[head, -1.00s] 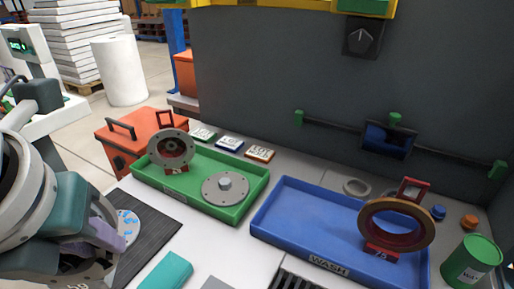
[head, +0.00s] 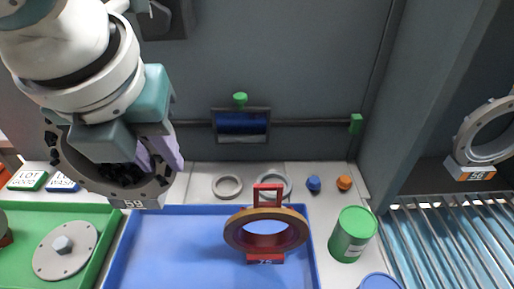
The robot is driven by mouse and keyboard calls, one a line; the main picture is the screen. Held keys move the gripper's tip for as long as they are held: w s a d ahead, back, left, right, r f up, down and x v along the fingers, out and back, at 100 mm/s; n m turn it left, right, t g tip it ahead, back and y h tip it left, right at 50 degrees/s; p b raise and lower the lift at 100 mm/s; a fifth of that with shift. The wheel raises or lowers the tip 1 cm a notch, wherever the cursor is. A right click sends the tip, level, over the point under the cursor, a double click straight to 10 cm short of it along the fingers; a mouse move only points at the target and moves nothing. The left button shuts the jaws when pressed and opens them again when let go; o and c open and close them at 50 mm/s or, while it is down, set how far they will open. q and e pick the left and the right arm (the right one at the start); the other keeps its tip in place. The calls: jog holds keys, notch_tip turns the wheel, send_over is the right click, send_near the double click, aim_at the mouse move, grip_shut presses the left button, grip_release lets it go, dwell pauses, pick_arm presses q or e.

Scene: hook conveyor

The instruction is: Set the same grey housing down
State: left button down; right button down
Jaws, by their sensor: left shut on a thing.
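My left gripper (head: 155,148) is shut on a grey housing (head: 72,170), a round flanged ring with bolt holes. Its tag (head: 133,203) seems to read 59. The housing is held up in front of the back wall, above the seam between the green tray (head: 103,262) and the blue tray (head: 165,235). The gripper covers much of the ring's upper part. My right gripper is not in view.
A bronze ring with red tag 75 (head: 265,258) sits in the blue tray's right part; its left part is clear. A flanged disc (head: 50,262) lies in the green tray. A green can (head: 352,235) stands right. Another grey housing (head: 490,128) is over slatted rollers (head: 450,235).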

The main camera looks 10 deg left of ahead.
pick_arm(q)
notch_tip(320, 180, down, 19)
jog(key=b, duration=0.3)
jog(key=shift+f+b, duration=0.2)
jog(key=shift+b, duration=0.15)
jog(key=shift+s+f, duration=0.1)
jog(key=shift+f, duration=0.05)
jog(key=c, duration=0.7)
grip_release()
